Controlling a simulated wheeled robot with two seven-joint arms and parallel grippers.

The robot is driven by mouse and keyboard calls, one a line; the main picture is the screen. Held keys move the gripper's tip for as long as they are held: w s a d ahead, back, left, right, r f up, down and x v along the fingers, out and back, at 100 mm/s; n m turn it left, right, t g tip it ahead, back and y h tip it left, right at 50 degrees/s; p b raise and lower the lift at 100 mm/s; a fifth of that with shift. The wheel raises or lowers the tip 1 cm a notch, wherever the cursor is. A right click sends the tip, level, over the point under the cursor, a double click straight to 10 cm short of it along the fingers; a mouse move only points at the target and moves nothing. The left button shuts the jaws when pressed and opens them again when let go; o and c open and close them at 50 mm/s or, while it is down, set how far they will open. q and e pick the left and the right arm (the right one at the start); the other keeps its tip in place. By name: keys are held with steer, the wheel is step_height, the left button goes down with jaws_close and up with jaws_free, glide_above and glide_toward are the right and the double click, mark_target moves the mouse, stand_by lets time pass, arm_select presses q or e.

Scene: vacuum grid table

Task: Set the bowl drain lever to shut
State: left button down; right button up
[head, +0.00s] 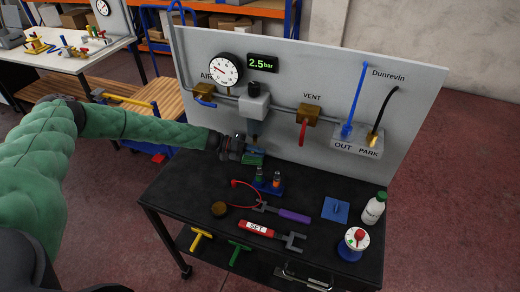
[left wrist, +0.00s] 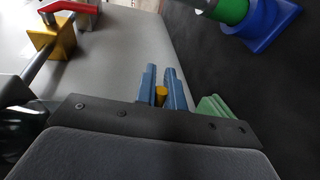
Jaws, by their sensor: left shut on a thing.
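The grey filter-regulator (head: 254,104) is mounted on the upright panel, with its small bowl (head: 254,128) hanging below. My left gripper (head: 256,152) is just under this bowl, in front of the panel. In the left wrist view its two blue fingers (left wrist: 162,88) are close together, with a small yellow piece (left wrist: 161,96) between them. This piece may be the drain lever; its setting cannot be read. In the head view the gripper hides the drain. A green part (left wrist: 213,108) shows beside the fingers. My right gripper is not in view.
The vent valve (head: 307,114) with a red lever (head: 303,134) is right of the gripper. The air valve (head: 203,89) is to the left. A blue stand (head: 268,187) with small bottles stands on the black cart top (head: 190,180) below, near several tools.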

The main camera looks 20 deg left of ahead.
arm_select(q)
steer(key=shift+s+a+m+g, duration=0.15)
steer(key=shift+a+m+g, duration=0.15)
steer(key=shift+m+g, duration=0.45)
steer(key=shift+s+a+m+g, duration=0.1)
steer(key=shift+a+m+g, duration=0.3)
steer(key=shift+g, duration=0.55)
steer(key=shift+d, duration=0.1)
steer(key=c, duration=1.5)
jaws_free()
